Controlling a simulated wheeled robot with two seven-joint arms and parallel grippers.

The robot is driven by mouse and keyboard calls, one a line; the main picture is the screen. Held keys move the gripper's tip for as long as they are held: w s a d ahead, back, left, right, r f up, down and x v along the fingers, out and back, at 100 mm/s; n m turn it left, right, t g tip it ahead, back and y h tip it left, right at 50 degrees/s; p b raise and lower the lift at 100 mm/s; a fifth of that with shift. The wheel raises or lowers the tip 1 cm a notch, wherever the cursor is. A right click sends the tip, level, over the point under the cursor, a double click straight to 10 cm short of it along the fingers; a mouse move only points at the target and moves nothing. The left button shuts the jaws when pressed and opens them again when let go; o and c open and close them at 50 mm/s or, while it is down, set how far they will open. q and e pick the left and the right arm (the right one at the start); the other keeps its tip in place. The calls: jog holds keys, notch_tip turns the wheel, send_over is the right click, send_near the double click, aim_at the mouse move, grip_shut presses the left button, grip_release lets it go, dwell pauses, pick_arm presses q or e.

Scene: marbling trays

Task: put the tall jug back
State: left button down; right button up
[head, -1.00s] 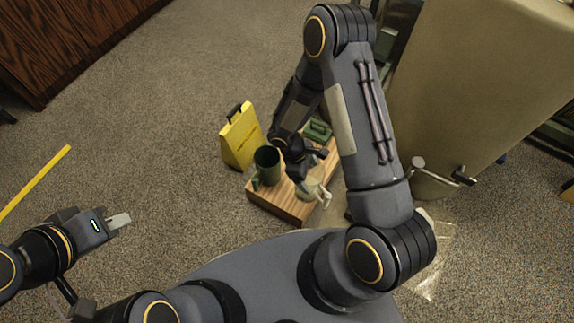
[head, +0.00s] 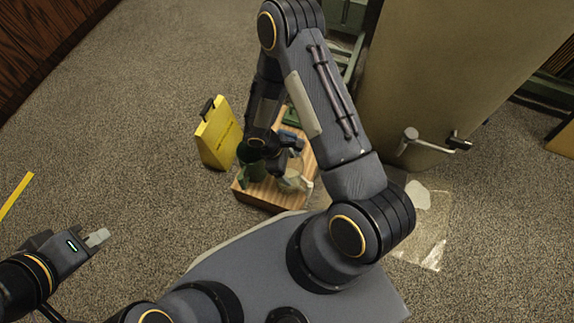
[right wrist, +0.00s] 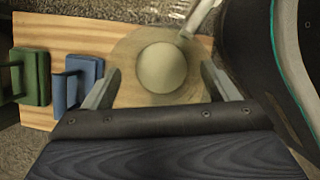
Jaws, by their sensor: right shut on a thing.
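A pale, round jug (head: 293,181) is at the near right of the wooden board, partly hidden by my right gripper (head: 290,158). In the right wrist view the pale jug (right wrist: 162,68) sits between the two fingers, seen from above, and the gripper is shut on it. I cannot tell whether it touches the board. A dark green jug (head: 249,170) stands on the left of the wooden board (head: 262,196), partly covered by my right arm. I cannot tell which is the tall jug. My left gripper (head: 97,237) is away at the left, empty; its finger gap is unclear.
A blue block with a handle (right wrist: 82,80) and a green one (right wrist: 36,78) lie on the board beside the pale jug. A yellow floor sign (head: 217,136) stands just left of the board. A large beige panel with a handle (head: 410,135) is at the right.

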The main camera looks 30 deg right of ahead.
jog(key=shift+f, duration=0.15)
jog(key=o, duration=1.7)
